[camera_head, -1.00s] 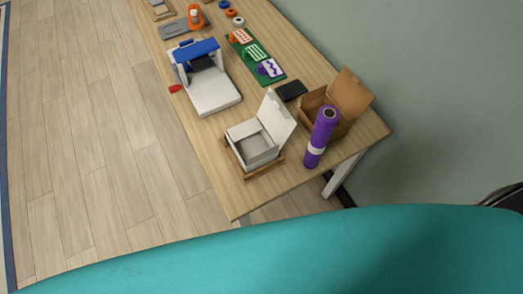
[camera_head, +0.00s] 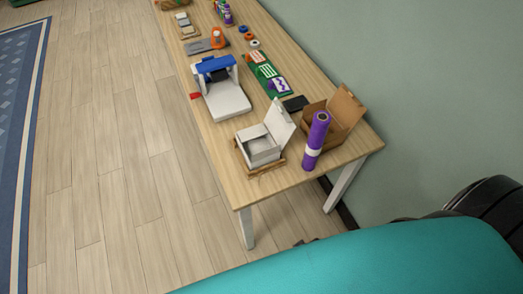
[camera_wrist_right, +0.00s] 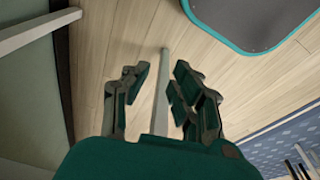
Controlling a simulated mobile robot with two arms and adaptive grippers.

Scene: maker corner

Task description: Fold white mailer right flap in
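The white mailer (camera_head: 262,149) is an open box near the front end of the wooden table. Its lid (camera_head: 282,122) stands up on the right side, and a flap shows over part of the open tray. It sits on a brown wooden holder (camera_head: 266,170). My right gripper (camera_wrist_right: 160,80) shows in the right wrist view with its fingers spread apart and nothing between them. It is over the floor, with a white table leg behind it, away from the mailer. My left gripper is in neither view.
A brown open carton (camera_head: 337,115) and a purple roll (camera_head: 316,140) stand to the right of the mailer. A black slab (camera_head: 294,104) lies behind it. A white and blue printer (camera_head: 222,92) stands farther back. The floor (camera_head: 130,180) left of the table is clear.

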